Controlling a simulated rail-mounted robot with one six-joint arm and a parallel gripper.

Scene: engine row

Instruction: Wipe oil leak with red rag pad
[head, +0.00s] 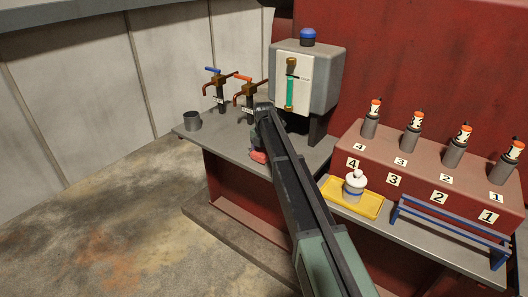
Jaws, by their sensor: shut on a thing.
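My arm reaches in from the bottom of the head view to the grey bench (222,145). My gripper (257,149) points down at its far end and is mostly hidden by my own arm. The red rag pad (258,157) shows just below it, to the left of the arm, low over or on the bench near its front edge; I cannot tell if it touches. The gripper is shut on this pad. I cannot make out any oil leak; part of the bench is behind my arm.
Two taps, blue-handled (217,82) and red-handled (248,89), and a grey cup (192,121) stand at left. Behind is a grey tank (322,78) with a green gauge. At right are a yellow tray (336,194) with a white pot (354,186), a blue rail (450,226) and numbered injectors (455,150).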

